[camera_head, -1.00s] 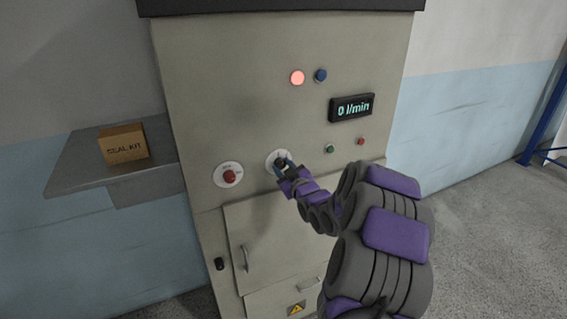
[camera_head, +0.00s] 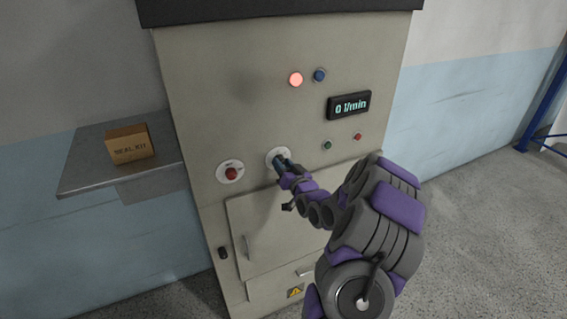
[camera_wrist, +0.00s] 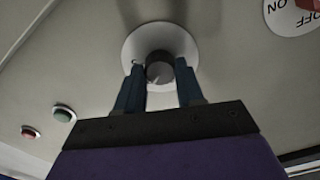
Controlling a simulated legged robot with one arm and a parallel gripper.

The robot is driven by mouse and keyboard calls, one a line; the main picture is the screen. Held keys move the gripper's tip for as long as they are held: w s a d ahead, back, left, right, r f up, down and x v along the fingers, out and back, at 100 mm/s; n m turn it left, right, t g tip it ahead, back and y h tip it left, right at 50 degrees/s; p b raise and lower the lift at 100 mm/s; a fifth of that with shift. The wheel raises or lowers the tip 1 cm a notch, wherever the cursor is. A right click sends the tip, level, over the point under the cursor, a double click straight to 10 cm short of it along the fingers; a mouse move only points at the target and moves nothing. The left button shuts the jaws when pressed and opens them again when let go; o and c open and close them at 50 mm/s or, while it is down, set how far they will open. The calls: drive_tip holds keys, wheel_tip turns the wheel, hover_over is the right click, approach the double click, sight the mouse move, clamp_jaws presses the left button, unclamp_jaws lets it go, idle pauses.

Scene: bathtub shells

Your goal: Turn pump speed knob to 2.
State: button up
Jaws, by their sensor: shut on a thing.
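The pump speed knob (camera_wrist: 158,66) is a dark round knob with a pale pointer mark, on a round white dial plate (camera_wrist: 137,42) in the wrist view. The dial's numbers are not legible. My gripper (camera_wrist: 159,77) has its two blue fingers on opposite sides of the knob, shut on it. In the head view my gripper (camera_head: 281,164) reaches the white dial on the panel front and mostly hides the knob. The display (camera_head: 349,105) reads 0 l/min.
A red ON/OFF switch (camera_head: 231,173) is left of the knob. Green (camera_head: 327,145) and red (camera_head: 358,137) buttons are right. A lit red lamp (camera_head: 296,79) and blue button (camera_head: 320,74) are above. Cabinet doors (camera_head: 285,235) lie below. A box (camera_head: 130,144) sits on the left shelf (camera_head: 85,165).

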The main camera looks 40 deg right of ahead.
drive_tip(key=shift+f, duration=0.25)
idle(0.3)
drive_tip(key=o, duration=0.7)
drive_tip(key=shift+c, duration=0.2)
drive_tip(key=o, duration=0.4)
drive_tip(key=shift+w+d, duration=0.1)
drive_tip(key=shift+d, duration=0.05)
drive_tip(key=shift+r, duration=0.1)
